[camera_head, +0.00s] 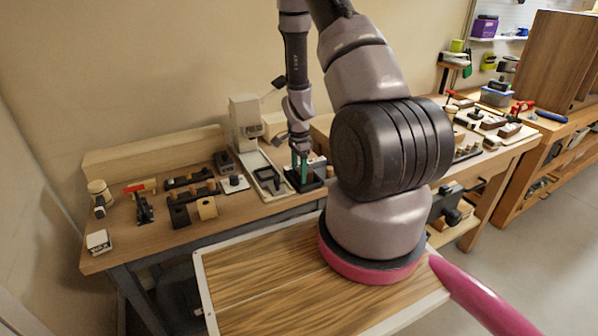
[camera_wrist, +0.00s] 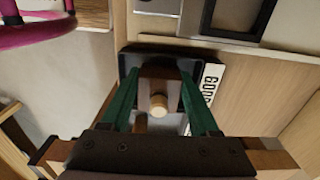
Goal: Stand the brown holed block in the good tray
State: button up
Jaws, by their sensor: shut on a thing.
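My gripper (camera_head: 302,166) is low over the bench, at the black good tray (camera_head: 312,184). In the wrist view, the two green fingers of my gripper (camera_wrist: 159,80) are shut on the brown holed block (camera_wrist: 150,74), which is seen between them from above. A pale round end (camera_wrist: 158,103) shows in the middle of the block's area. The good tray (camera_wrist: 128,62) lies around and below the fingertips, with its white lettered label (camera_wrist: 208,85) at the right. The fingers hide much of the block; whether it touches the tray floor cannot be told.
On the bench (camera_head: 150,238) to the left are a dark holed block (camera_head: 180,215), a tan holed block (camera_head: 207,208), a dark rack (camera_head: 190,180) and a red-handled clamp (camera_head: 143,205). A grey device (camera_head: 246,125) stands behind, with a dark-framed fixture (camera_head: 268,178) left of the tray.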

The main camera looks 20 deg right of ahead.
jog(key=shift+f, duration=0.3)
jog(key=o, duration=1.5)
jog(key=shift+c, duration=0.2)
jog(key=shift+o, duration=0.2)
jog(key=shift+r, duration=3.55)
